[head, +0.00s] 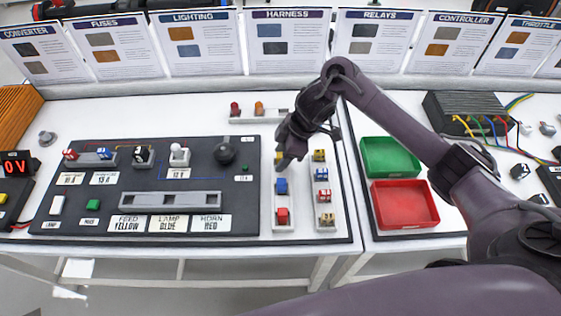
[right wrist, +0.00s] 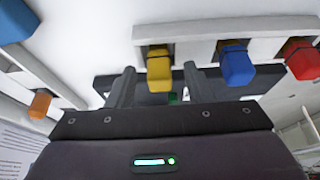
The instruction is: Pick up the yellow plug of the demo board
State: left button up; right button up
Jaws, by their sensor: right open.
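The yellow plug (right wrist: 159,68) sits in a light holder strip with the blue plug (right wrist: 236,65) and the red plug (right wrist: 301,60) in the right wrist view. In the head view the yellow plug is mostly hidden by my right gripper (head: 287,160); the blue plug (head: 281,186) and red plug (head: 282,215) stand in line below it. My right gripper is open, and in the wrist view the yellow plug appears between its two fingers. I cannot tell whether they touch it. The dark demo board (head: 150,185) lies to the left. My left gripper is not in view.
A second strip with several plugs (head: 322,174) stands just right of the gripper. Green (head: 390,157) and red (head: 404,204) trays lie farther right. A rail with small red and orange parts (head: 258,115) lies behind. Info cards line the back.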

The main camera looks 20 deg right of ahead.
jog(key=shift+a+f, duration=0.15)
jog(key=shift+f, duration=0.2)
grip_shut()
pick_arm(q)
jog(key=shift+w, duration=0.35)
